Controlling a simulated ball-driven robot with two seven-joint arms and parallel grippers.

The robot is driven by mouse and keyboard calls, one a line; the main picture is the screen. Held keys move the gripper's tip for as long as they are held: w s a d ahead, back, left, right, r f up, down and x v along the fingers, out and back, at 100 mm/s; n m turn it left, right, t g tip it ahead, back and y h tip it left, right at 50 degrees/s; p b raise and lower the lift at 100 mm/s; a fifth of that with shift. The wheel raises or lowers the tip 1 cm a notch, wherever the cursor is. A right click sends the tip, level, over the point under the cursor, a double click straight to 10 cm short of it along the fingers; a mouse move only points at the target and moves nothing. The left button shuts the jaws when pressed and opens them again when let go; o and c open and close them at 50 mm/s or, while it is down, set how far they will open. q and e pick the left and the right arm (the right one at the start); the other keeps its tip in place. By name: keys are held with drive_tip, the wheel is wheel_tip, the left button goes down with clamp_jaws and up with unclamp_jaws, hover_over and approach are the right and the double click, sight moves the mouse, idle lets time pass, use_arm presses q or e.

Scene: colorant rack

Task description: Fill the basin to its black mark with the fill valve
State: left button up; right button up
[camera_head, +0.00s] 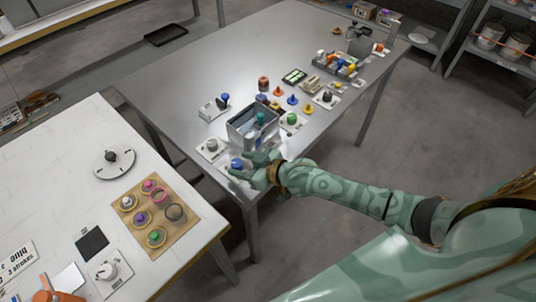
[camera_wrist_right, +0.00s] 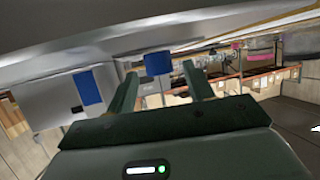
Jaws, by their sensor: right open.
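The basin (camera_head: 240,133) is a grey open metal box on the steel table. It has a pale bluish inside with a green-topped thing in it; I cannot make out its black mark or the water level. A blue knob (camera_head: 237,163) on a white plate stands in front of the basin at the table's near corner; it looks like the fill valve. My right gripper (camera_head: 244,167) is open at this knob. In the right wrist view a blue knob (camera_wrist_right: 158,64) shows between the open fingers (camera_wrist_right: 160,72); I cannot tell whether they touch it. My left gripper is not in view.
A grey knob on a plate (camera_head: 212,146) stands left of the basin, and a green knob (camera_head: 292,119) right of it. A blue-handled device (camera_head: 222,101) stands behind. Small orange and blue pieces lie further right. The white table (camera_head: 60,160) at left holds a board of coloured pots.

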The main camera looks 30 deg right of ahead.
drive_tip(key=p+v, duration=0.3)
drive_tip(key=v, duration=1)
drive_tip(key=shift+s+r+p, duration=0.15)
drive_tip(key=shift+r+p, duration=0.1)
drive_tip(key=shift+p, duration=0.05)
drive_tip(key=shift+d, duration=0.1)
drive_tip(key=s+d+f+g+h, duration=0.2)
drive_tip(key=d+f+h, duration=0.2)
drive_tip(key=d+f, duration=0.75)
drive_tip(key=s+d+f+g+h, duration=0.3)
drive_tip(key=s+f, duration=0.6)
drive_tip(key=f, duration=0.3)
drive_tip(key=s+a+f+m+g+h, duration=0.1)
drive_tip(key=s+f+g, duration=0.1)
drive_tip(key=s+f, duration=0.35)
drive_tip(key=s+a+f+m+g, duration=0.1)
drive_tip(key=s+f, duration=0.1)
drive_tip(key=s, duration=0.6)
drive_tip(key=s+a+f+g, duration=0.2)
drive_tip(key=s+a+f, duration=0.2)
drive_tip(key=s+a, duration=0.6)
drive_tip(key=s, duration=0.4)
drive_tip(key=shift+a+m+g+y, duration=0.2)
drive_tip(key=shift+m+g+y, duration=0.1)
drive_tip(key=shift+g+y, duration=0.1)
